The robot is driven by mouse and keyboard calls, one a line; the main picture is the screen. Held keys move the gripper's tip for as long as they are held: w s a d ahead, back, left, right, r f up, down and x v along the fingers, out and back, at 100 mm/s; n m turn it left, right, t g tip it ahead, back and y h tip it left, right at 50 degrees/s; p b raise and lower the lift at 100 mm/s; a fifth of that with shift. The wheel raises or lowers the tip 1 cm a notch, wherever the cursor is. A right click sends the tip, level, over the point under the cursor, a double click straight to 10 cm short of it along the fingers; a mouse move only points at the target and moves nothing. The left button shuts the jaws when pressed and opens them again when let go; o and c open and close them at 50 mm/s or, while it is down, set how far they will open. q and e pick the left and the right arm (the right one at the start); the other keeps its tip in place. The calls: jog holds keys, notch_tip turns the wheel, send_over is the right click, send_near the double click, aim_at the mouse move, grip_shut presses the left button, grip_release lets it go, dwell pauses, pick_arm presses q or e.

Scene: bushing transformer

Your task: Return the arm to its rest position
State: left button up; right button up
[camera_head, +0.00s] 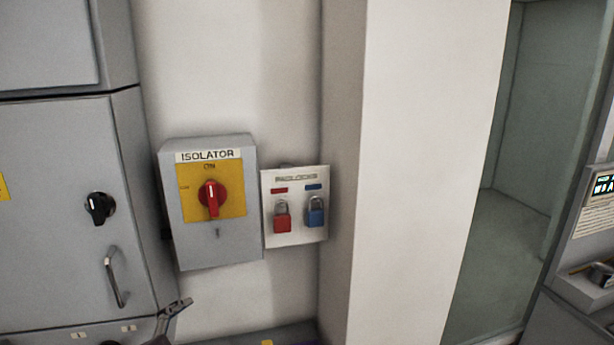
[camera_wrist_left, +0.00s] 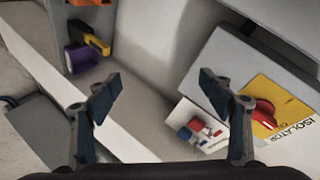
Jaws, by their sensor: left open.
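My left gripper (camera_wrist_left: 160,92) is open and empty in the left wrist view, its two dark fingers spread apart. In the head view only part of the left gripper (camera_head: 173,315) shows at the bottom, below the isolator box and in front of the grey cabinet's lower edge. It appears apart from the isolator box (camera_head: 222,255), which also shows at the right of the left wrist view (camera_wrist_left: 225,55). The box's red rotary handle (camera_head: 212,199) stands upright, pointing at ON. My right gripper is in neither view.
A padlock board (camera_head: 295,240) with a red padlock (camera_head: 282,219) and a blue padlock (camera_head: 316,214) hangs beside the box. A grey cabinet (camera_head: 60,200) with a black knob and handle stands left. A white pillar (camera_head: 420,170) juts out right.

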pick_arm(q)
jog(key=s+f+n+g, duration=1)
jog(key=s+f+n, duration=0.1)
jog(key=s+f, duration=1.4)
notch_tip(320, 180, down, 31)
jog(key=b, duration=0.7)
jog(key=s+a+f+g+b, duration=0.1)
jog(key=s+f+b, duration=0.2)
jog(key=s+f, duration=0.6)
jog(key=s+a+f+m+g+b, duration=0.1)
jog(key=s+f+b, duration=0.3)
jog(key=s+f, duration=0.6)
notch_tip(320, 180, down, 7)
jog(key=shift+a+r+y, duration=0.15)
jog(key=shift+a+y, duration=0.15)
jog(key=shift+a, duration=0.2)
